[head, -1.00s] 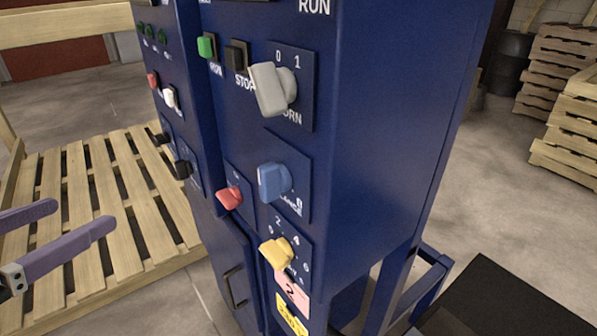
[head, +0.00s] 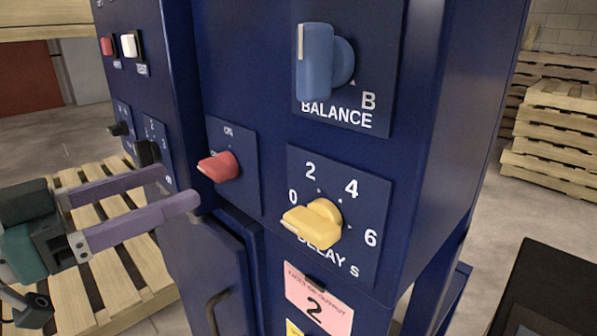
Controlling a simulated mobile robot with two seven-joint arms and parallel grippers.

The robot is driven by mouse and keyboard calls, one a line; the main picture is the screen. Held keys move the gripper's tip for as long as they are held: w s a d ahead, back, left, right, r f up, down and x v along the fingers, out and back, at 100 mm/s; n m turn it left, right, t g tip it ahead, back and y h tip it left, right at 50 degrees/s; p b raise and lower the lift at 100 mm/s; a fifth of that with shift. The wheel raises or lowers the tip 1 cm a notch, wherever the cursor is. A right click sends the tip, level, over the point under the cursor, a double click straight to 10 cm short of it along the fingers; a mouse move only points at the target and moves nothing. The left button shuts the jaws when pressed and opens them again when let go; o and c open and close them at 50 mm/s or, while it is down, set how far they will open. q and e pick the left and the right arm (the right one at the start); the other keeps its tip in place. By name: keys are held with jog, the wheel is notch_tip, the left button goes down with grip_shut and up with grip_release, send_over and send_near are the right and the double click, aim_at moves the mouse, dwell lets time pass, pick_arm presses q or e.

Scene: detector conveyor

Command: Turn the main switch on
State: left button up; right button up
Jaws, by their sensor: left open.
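A red rotary switch (head: 219,167) sits on a blue square plate on the cabinet front, near the middle of the head view. Its handle points left, and the small lettering around it is too small to read surely. No label that I can read names the main switch. My left gripper (head: 181,188) is open and empty, with two purple fingers reaching in from the left. Its fingertips are just left of and a little below the red switch in the picture, apparently not touching it. My right gripper is not in view.
The blue cabinet (head: 455,130) also carries a blue BALANCE knob (head: 322,60) and a yellow DELAY knob (head: 316,222). A door handle (head: 216,312) lies below the red switch. A wooden pallet (head: 115,255) lies behind my left gripper; stacked pallets (head: 555,125) stand right.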

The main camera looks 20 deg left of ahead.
aim_at(207, 172)
pick_arm(q)
jog(key=shift+x, duration=2.35)
jog(key=c, duration=1.4)
